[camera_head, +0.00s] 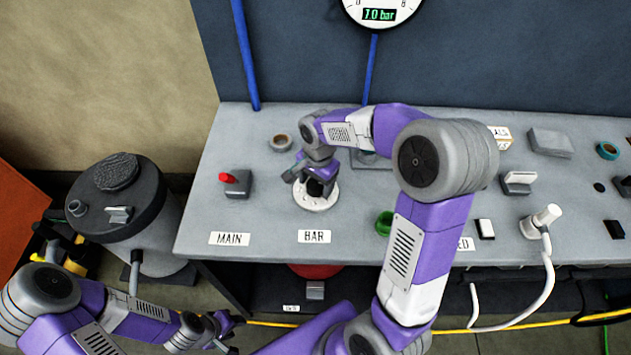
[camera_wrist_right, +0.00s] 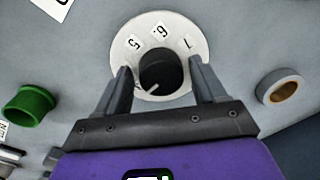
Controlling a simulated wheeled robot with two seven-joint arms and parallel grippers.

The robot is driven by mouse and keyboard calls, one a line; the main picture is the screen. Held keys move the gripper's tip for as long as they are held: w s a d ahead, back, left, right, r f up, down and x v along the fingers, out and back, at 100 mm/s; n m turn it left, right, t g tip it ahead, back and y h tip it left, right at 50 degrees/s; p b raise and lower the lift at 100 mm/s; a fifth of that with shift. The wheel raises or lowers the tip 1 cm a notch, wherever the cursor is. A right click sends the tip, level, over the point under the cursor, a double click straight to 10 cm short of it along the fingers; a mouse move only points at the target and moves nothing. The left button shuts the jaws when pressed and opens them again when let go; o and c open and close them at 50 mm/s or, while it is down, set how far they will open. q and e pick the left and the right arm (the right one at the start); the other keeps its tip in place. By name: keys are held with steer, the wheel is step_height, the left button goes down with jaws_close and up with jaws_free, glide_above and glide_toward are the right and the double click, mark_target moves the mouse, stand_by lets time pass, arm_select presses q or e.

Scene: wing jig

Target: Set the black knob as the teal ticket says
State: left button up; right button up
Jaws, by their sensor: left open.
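The black knob (camera_wrist_right: 161,71) sits on a round white dial plate (camera_wrist_right: 190,27) marked 5, 6 and 7, with a white line on the knob's lower left in the right wrist view. In the head view, the dial plate (camera_head: 316,202) is above the BAR label (camera_head: 314,237). My right gripper (camera_wrist_right: 160,80) straddles the knob, its fingers open with a small gap on each side. It partly hides the knob in the head view. My left gripper (camera_head: 222,331) is open and empty, low in front of the bench. I cannot make out a teal ticket.
A round gauge (camera_head: 381,8) on the wall has a green readout in bar. A red-handled switch (camera_head: 235,182) stands left of the dial above the MAIN label (camera_head: 229,239).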

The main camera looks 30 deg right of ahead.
steer(key=c, duration=0.8)
